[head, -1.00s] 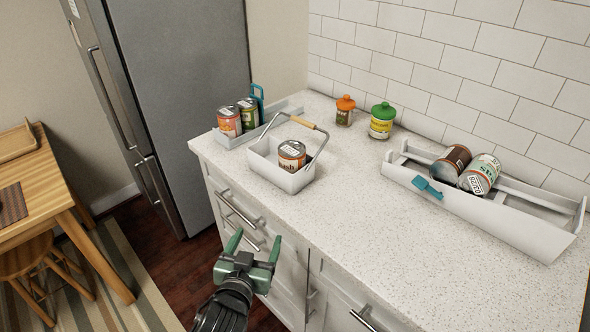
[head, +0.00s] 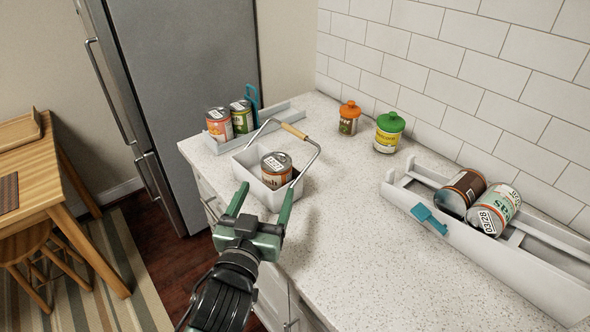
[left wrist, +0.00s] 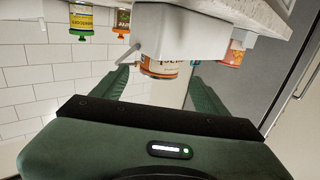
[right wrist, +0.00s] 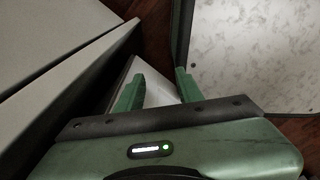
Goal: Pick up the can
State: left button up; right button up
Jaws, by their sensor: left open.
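A can with a brown and cream label (head: 275,171) stands upright in a white basket (head: 257,192) with a raised wire and wood handle on the counter. My left gripper (head: 265,199) is open and empty at the near side of the basket, its fingers pointing toward the can. In the left wrist view, which is upside down, the can (left wrist: 160,67) shows partly below the basket wall (left wrist: 170,35), between the open fingers (left wrist: 160,85). My right gripper shows only in the right wrist view (right wrist: 160,88), its fingers apart and empty.
Two cans (head: 218,124) stand in a tray at the back left. Orange-lidded (head: 348,118) and green-lidded (head: 388,133) jars stand near the wall. A white rack (head: 470,235) at right holds two lying cans (head: 493,210). The front counter (head: 350,260) is clear.

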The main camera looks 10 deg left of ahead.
aim_at(272, 175)
pick_arm(q)
jog(key=shift+w+d+r, duration=0.1)
jog(key=shift+w+d, duration=0.05)
jog(key=shift+w, duration=0.55)
jog(key=w, duration=0.1)
jog(key=w+p, duration=0.1)
jog(key=shift+w+a+r, duration=0.25)
jog(key=shift+w, duration=0.05)
jog(key=w+p, duration=0.1)
jog(key=w, duration=0.2)
jog(key=shift+w, duration=0.25)
jog(key=shift+w+f, duration=0.1)
jog(key=shift+w, duration=0.15)
jog(key=c, duration=1.3)
jog(key=shift+c, duration=1.2)
pick_arm(e)
jog(key=shift+s+a+r, duration=0.15)
jog(key=shift+r, duration=0.4)
jog(key=shift+s+a+r, duration=0.1)
jog(key=shift+s+r, duration=0.05)
jog(key=shift+r, duration=0.35)
